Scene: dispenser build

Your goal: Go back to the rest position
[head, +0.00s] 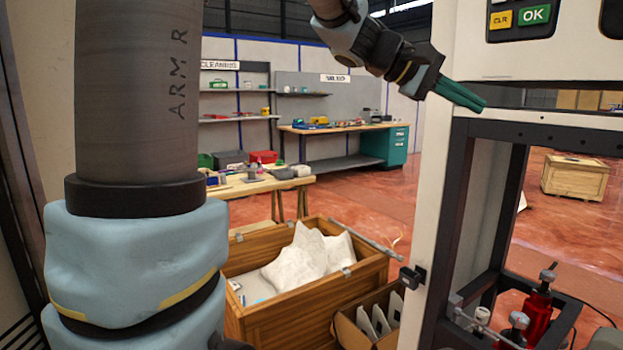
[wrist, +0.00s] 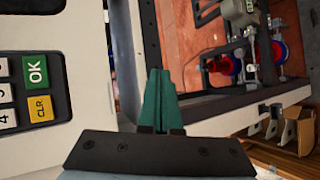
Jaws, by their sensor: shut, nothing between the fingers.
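My gripper (head: 462,95) has green fingers and shows at the upper right of the head view, raised in front of the white dispenser frame (head: 440,180). The fingers are closed together with nothing between them. In the wrist view my gripper (wrist: 160,75) points up the picture, its green fingers side by side. The dispenser's keypad, with a green OK key (wrist: 35,70) and a yellow CLR key (wrist: 40,108), is left of the fingers there. I cannot tell whether the fingers touch the frame.
A wooden crate (head: 290,318) with white lumpy contents stands low in the middle. A cardboard box (head: 350,330) is beside it. Red bottles (head: 537,312) stand inside the dispenser's dark lower frame. Workbenches (head: 340,128) line the back, and a closed crate (head: 574,178) sits at right.

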